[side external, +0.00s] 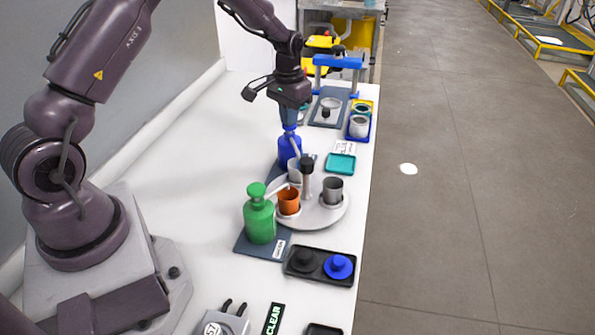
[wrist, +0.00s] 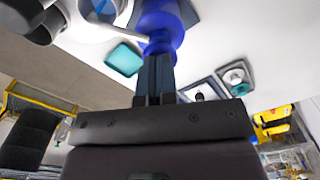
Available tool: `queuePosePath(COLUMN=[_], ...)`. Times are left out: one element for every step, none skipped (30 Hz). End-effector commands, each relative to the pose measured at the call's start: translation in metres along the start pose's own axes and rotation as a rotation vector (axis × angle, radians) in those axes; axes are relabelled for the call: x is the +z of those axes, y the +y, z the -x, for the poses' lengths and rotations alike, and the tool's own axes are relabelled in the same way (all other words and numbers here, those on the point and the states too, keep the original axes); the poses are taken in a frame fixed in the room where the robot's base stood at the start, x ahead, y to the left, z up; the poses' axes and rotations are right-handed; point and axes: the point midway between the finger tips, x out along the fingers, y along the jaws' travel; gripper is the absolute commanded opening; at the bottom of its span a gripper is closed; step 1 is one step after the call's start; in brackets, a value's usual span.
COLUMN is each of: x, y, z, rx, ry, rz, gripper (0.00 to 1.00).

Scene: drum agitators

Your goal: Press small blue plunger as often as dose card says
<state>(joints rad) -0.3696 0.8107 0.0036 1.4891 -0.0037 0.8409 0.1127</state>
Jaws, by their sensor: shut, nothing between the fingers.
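The blue pump bottle (side external: 289,152) stands at the back of the round grey platter, with its small blue plunger (side external: 291,131) on top. The bottle also shows at the top of the wrist view (wrist: 166,18), with the plunger (wrist: 160,45) towards my fingers. My gripper (side external: 290,125) is shut and empty, pointing down right over the plunger; it also shows in the wrist view (wrist: 157,62). The fingertips look at or very close to the plunger top; I cannot tell whether they touch. A white card (side external: 345,147) with unreadable print lies behind the platter.
A green pump bottle (side external: 259,220) stands in front. Orange (side external: 289,202) and grey (side external: 332,190) cups stand on the platter (side external: 318,218). A teal tray (side external: 341,164) is to the right. A black tray (side external: 303,277) with black and blue knobs lies in front.

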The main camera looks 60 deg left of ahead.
Motion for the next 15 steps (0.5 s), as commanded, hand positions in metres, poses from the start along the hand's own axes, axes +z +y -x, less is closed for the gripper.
queuePosePath(x=[0.0004, 0.0005, 0.0006, 0.0006, 0.0006, 0.0006, 0.0006, 0.0004, 0.0004, 0.0004, 0.0004, 0.0005, 0.0005, 0.0005, 0.0005], y=[0.0001, 0.0001, 0.0001, 0.0001, 0.0001, 0.0001, 0.0001, 0.0001, 0.0, 0.0001, 0.0001, 0.0001, 0.0001, 0.0001, 0.0001], z=[-0.0031, -0.0043, -0.006, -0.0071, -0.0083, -0.0099, -0.0111, -0.0115, -0.011, -0.011, -0.0111, -0.0111, -0.0111, -0.0109, -0.0105], rx=[0.0, 0.0, 0.0, 0.0, 0.0, 0.0, 0.0, 0.0, 0.0, 0.0, 0.0, 0.0, 0.0, 0.0, 0.0], ry=[-0.002, -0.002, -0.003, -0.003, -0.003, -0.003, -0.002, -0.002, -0.001, -0.001, -0.001, -0.002, -0.002, -0.002, -0.002], rz=[0.0, 0.0, 0.0, 0.0, 0.0, 0.0, 0.0, 0.0, 0.0, 0.0, 0.0, 0.0, 0.0, 0.0, 0.0], gripper=[0.0, 0.0, 0.0, 0.0, 0.0, 0.0, 0.0, 0.0, 0.0, 0.0, 0.0, 0.0, 0.0, 0.0, 0.0])
